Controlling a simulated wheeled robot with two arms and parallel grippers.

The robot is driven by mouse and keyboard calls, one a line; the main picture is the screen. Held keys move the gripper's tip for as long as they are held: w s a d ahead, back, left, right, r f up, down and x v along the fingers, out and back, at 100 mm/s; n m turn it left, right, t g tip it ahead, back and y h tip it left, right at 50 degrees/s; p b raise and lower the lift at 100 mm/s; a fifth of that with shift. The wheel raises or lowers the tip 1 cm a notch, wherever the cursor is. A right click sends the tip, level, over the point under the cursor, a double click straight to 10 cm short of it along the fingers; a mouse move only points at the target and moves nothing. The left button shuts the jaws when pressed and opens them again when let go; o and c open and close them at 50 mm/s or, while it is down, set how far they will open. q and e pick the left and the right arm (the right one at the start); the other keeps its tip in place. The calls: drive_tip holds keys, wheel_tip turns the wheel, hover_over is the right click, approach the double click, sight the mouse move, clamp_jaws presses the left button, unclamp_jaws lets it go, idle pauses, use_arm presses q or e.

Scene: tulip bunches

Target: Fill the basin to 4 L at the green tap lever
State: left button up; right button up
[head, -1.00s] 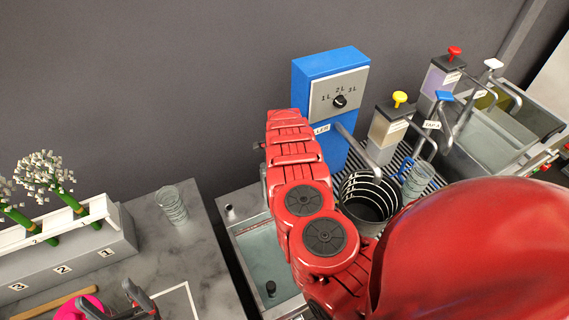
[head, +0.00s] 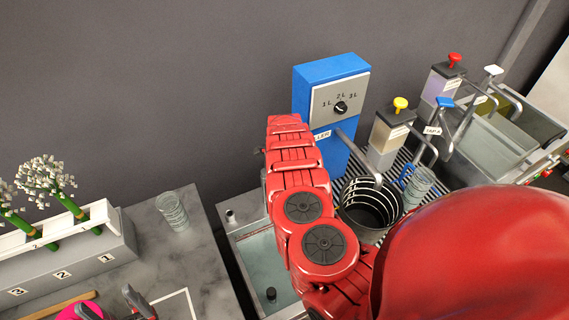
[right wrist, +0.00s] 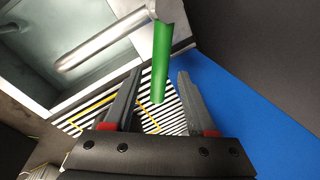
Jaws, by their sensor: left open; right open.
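The green tap lever (right wrist: 161,62) shows in the right wrist view, at the end of a metal spout (right wrist: 105,45). My right gripper (right wrist: 158,78) is open, with the lever's lower end between its two fingers and a gap on each side in the picture. I cannot tell whether they touch. The basin (right wrist: 45,45) lies at the upper left of that view. A water-filled sink basin (head: 250,250) shows in the head view, partly behind my red right arm. The lever and my right fingers are hidden there. My left gripper (head: 110,303) is open at the bottom left.
A blue filler box (head: 305,90) with a dial (head: 340,107) stands behind my right arm. A dark bucket (head: 372,208), a glass (head: 418,186) and several dispensers are right of it. Another glass (head: 172,211) stands on the left counter, near flowers (head: 48,178) in a numbered rack.

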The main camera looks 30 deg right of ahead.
wheel_tip(320, 180, up, 17)
drive_tip(key=s+a+p, duration=0.2)
drive_tip(key=p, duration=0.4)
drive_tip(key=shift+s, duration=0.35)
drive_tip(key=shift+f, duration=0.15)
idle(6.2)
